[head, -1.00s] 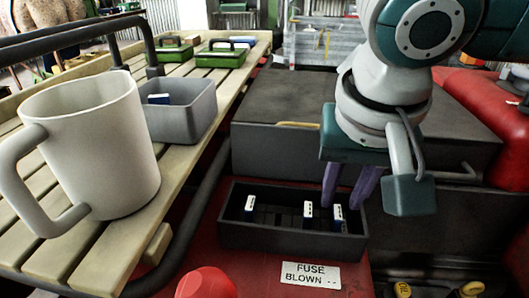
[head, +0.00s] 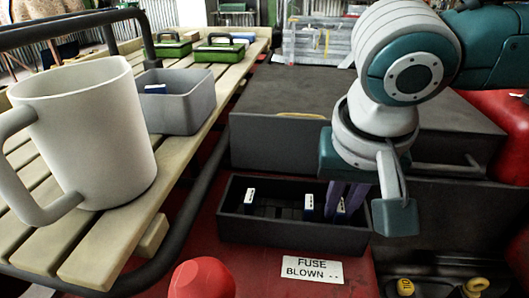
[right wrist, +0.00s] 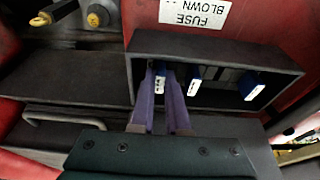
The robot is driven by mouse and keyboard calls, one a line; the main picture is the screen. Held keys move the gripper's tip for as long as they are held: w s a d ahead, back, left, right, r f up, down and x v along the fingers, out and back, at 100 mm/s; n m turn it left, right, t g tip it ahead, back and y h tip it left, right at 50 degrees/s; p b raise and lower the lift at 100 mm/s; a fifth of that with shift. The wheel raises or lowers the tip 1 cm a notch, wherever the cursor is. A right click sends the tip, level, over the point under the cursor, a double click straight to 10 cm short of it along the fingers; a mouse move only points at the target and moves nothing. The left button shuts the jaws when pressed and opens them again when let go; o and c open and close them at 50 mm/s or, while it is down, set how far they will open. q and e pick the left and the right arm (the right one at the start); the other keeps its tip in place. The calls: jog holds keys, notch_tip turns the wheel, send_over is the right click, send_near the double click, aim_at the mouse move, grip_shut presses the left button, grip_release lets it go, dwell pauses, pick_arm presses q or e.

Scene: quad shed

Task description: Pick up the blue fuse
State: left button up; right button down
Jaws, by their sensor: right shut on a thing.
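A black fuse box (head: 285,234) holds three blue fuses with white faces, standing upright in a row. They are the left fuse (head: 250,197), the middle fuse (head: 308,205) and the right fuse (head: 341,208). My right gripper (head: 338,203) reaches into the right end of the box with its purple fingers. In the right wrist view the gripper (right wrist: 162,95) has one finger on each side of the end fuse (right wrist: 161,80), shut on it. The fuse is still in the box. The fingers hide part of it. My left gripper is not in view.
A label reading FUSE BLOWN (head: 312,269) is on the red surface before the box. A dark case (head: 290,145) stands behind it. On the slatted bench (head: 110,240) are a white mug (head: 90,140) and a grey bin (head: 185,110) with a blue-and-white item inside.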

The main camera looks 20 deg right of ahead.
aim_at(340, 207)
dwell(0.4)
pick_arm(q)
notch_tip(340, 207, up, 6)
jog(key=p, duration=0.5)
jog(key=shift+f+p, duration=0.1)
jog(key=shift+p, duration=0.25)
pick_arm(e)
notch_tip(340, 207, up, 20)
